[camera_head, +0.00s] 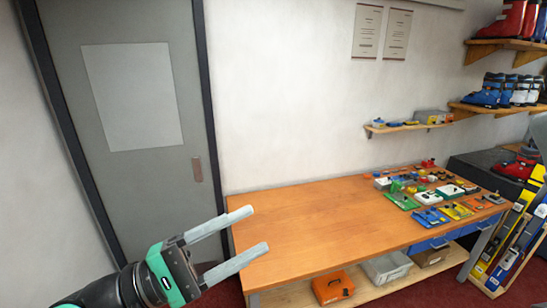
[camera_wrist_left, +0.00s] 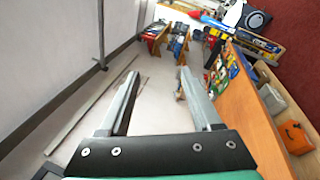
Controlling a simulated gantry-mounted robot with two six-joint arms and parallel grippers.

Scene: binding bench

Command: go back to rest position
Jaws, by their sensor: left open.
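My left gripper (camera_head: 250,234) is at the lower left of the head view, in front of the left end of the wooden bench (camera_head: 300,222). Its two grey fingers are spread apart with nothing between them. In the left wrist view the same open gripper (camera_wrist_left: 158,82) shows, with wall and shelves beyond the fingertips. The bench top runs along the right side of that view. My right gripper does not show in either view.
Several coloured binding parts (camera_head: 428,195) cover the bench's right end; its left and middle are bare. Below are an orange box (camera_head: 333,288) and a grey bin (camera_head: 386,267). Boots stand on wall shelves (camera_head: 500,107) at right. A grey door (camera_head: 125,110) is at left.

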